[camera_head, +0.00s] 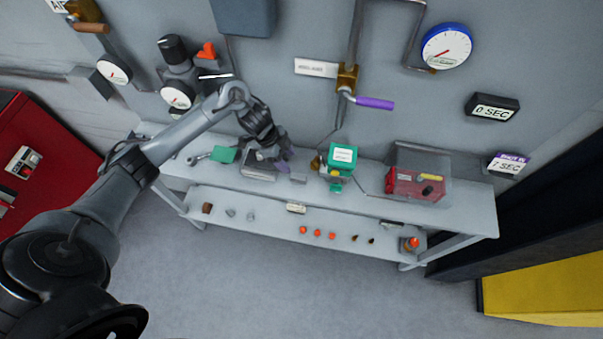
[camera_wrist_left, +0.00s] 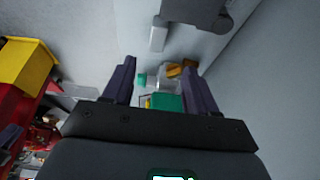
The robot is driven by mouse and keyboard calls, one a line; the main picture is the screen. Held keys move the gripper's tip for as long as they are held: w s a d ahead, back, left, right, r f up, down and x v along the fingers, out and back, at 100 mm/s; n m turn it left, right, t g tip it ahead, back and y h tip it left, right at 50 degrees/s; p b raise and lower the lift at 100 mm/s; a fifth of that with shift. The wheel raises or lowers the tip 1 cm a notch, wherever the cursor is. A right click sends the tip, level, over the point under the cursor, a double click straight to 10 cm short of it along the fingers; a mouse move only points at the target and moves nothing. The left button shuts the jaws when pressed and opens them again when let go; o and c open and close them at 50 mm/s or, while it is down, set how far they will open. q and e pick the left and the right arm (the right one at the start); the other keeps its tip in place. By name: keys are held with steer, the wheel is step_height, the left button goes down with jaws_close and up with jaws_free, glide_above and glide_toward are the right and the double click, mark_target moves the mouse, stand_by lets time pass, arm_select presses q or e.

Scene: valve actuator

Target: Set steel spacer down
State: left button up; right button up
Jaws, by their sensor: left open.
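My left gripper (camera_head: 286,160) is low over the left-centre part of the bench, its dark fingers apart. In the left wrist view its two fingers (camera_wrist_left: 160,88) stand apart with no part seen clamped between them. A small plain grey block (camera_head: 298,178), which looks like the steel spacer, sits on the bench top just to the right of and below the fingers. I see a small gap between it and the gripper, but cannot tell if they touch. My right gripper is in neither view.
On the bench (camera_head: 462,207), a green-topped actuator (camera_head: 342,160) stands right of the gripper. A grey fixture (camera_head: 258,171) and green part (camera_head: 223,154) lie left. A red box (camera_head: 415,185) stands farther right. The lower shelf (camera_head: 270,222) holds several small parts. A purple-handled valve (camera_head: 374,103) is above.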

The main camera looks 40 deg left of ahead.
mark_target(298, 176)
arm_select(q)
steer(key=shift+s+x, duration=0.15)
steer(key=shift+x, duration=2.4)
steer(key=shift+s+x, duration=0.2)
steer(key=shift+x, duration=2.35)
steer(key=shift+a+f, duration=0.1)
steer(key=shift+a, duration=0.05)
steer(key=shift+c, duration=0.4)
jaws_close()
